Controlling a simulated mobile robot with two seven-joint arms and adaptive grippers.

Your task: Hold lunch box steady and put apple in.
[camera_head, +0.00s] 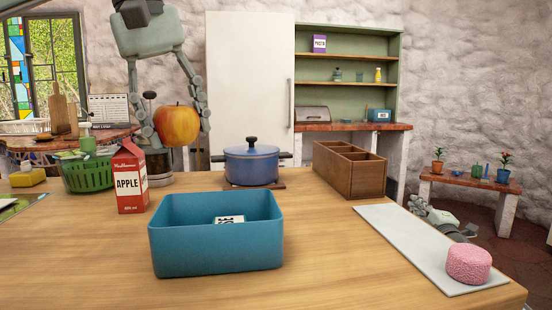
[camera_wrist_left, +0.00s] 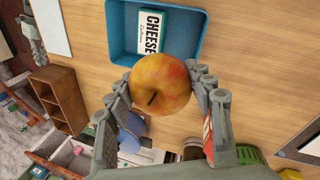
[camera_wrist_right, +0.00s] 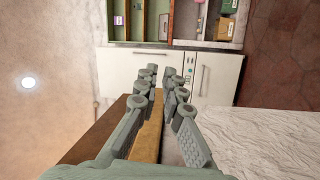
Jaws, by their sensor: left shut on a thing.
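My left gripper (camera_head: 175,132) is shut on a red and yellow apple (camera_head: 178,122), its fingers on either side, held in the air behind the lunch box. The apple also shows between the fingers in the left wrist view (camera_wrist_left: 161,82). The blue open lunch box (camera_head: 218,245) stands upright on the wooden counter; a white and green cheese pack (camera_wrist_left: 150,31) lies inside. My right gripper (camera_head: 432,213) is empty at the counter's right side, well away from the box. In the right wrist view (camera_wrist_right: 160,75) its fingers stand a little apart.
A red apple carton (camera_head: 130,180) and green basket (camera_head: 88,174) stand left of the box. A blue pot (camera_head: 251,165) and wooden crate (camera_head: 350,171) stand behind. A white slab (camera_head: 415,240) with a pink cake (camera_head: 468,263) lies right. Counter around the box's front is clear.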

